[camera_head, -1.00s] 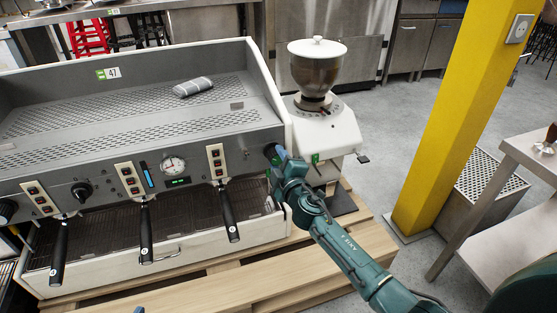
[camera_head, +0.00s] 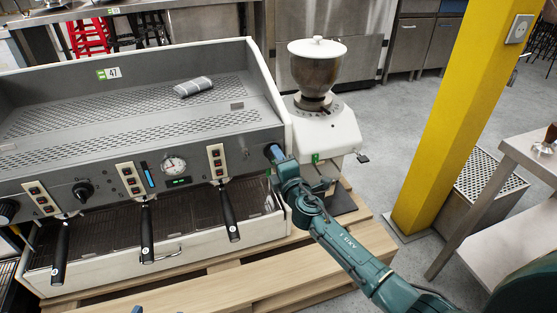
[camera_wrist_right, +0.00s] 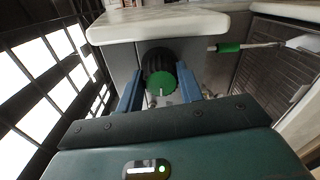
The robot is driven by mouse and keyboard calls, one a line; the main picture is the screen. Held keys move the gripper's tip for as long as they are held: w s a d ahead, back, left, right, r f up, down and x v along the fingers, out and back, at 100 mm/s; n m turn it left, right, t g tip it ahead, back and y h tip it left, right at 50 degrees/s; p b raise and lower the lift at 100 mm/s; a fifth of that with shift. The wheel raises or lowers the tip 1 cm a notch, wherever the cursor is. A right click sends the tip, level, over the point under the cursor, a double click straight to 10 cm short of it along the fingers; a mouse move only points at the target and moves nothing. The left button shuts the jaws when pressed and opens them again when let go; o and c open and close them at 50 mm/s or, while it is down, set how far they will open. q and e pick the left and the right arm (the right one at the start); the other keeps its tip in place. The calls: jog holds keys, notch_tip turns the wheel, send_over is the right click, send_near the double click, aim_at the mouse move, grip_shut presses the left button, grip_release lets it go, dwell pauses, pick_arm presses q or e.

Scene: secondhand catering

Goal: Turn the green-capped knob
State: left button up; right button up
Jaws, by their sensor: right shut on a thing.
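The green-capped knob (camera_wrist_right: 161,82) shows in the right wrist view as a dark ribbed knob with a green round cap. It sits between the two blue fingers of my right gripper (camera_wrist_right: 161,88), which is shut on it. In the head view my right gripper (camera_head: 275,153) is at the right end of the espresso machine's front panel and hides the knob. The grey and white espresso machine (camera_head: 120,150) fills the left. A small blue piece at the bottom edge may be my left gripper (camera_head: 138,310); its jaws cannot be made out.
A white grinder (camera_head: 325,135) with a hopper stands right of the machine. Several black-handled portafilters (camera_head: 228,212) hang along the front. A green-sleeved wand (camera_wrist_right: 229,47) is close to the knob in the wrist view. A yellow pillar (camera_head: 440,120) and steel table (camera_head: 525,155) stand further right.

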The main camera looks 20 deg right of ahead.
jog(key=o, duration=1)
jog(key=shift+s, duration=0.1)
jog(key=s, duration=0.4)
jog(key=s+p, duration=0.1)
jog(key=s, duration=0.8)
jog(key=shift+d+r, duration=0.2)
jog(key=shift+d, duration=0.05)
